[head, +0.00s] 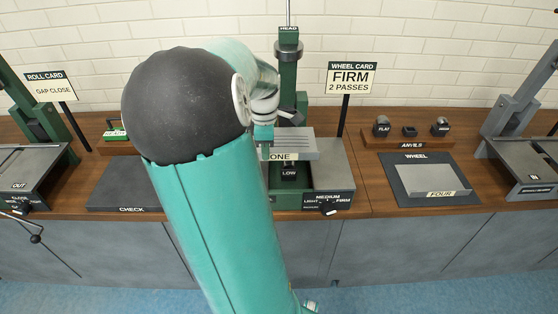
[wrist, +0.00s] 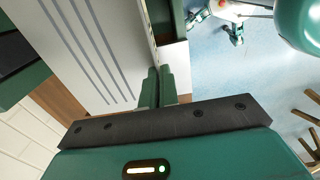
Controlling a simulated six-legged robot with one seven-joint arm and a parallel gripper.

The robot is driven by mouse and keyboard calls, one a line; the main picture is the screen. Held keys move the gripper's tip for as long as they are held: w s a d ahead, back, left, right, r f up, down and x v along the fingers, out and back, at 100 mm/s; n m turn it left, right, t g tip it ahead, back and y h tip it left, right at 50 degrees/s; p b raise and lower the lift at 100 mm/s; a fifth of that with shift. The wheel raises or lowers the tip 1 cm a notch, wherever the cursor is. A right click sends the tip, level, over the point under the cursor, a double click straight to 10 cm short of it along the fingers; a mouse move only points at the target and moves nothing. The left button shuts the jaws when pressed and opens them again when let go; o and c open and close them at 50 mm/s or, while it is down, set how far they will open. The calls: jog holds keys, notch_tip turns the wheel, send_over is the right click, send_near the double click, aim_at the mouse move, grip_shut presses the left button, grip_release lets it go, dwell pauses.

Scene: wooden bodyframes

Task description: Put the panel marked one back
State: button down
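The grey panel marked ONE (head: 300,146) is at the green wheel machine (head: 289,75), above the block marked LOW (head: 289,172). Its label faces the front, and several lines run across its top. My gripper (head: 265,150) is at the panel's left front part. In the wrist view, my gripper's two green fingers (wrist: 159,82) are close together on the panel's edge, and the lined face of the panel (wrist: 85,50) fills the upper left. Whether the panel touches the machine's wheels is hard to tell. My arm hides part of the bench left of it.
A dark mat marked CHECK (head: 122,190) lies bare in part at left. A mat marked WHEEL (head: 405,172) at right holds panel FOUR (head: 433,196). An anvil rack (head: 408,138) stands behind it. A sign (head: 352,78) reads FIRM, 2 PASSES. Other machines flank both sides.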

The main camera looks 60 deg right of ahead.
jog(key=shift+r, duration=1.6)
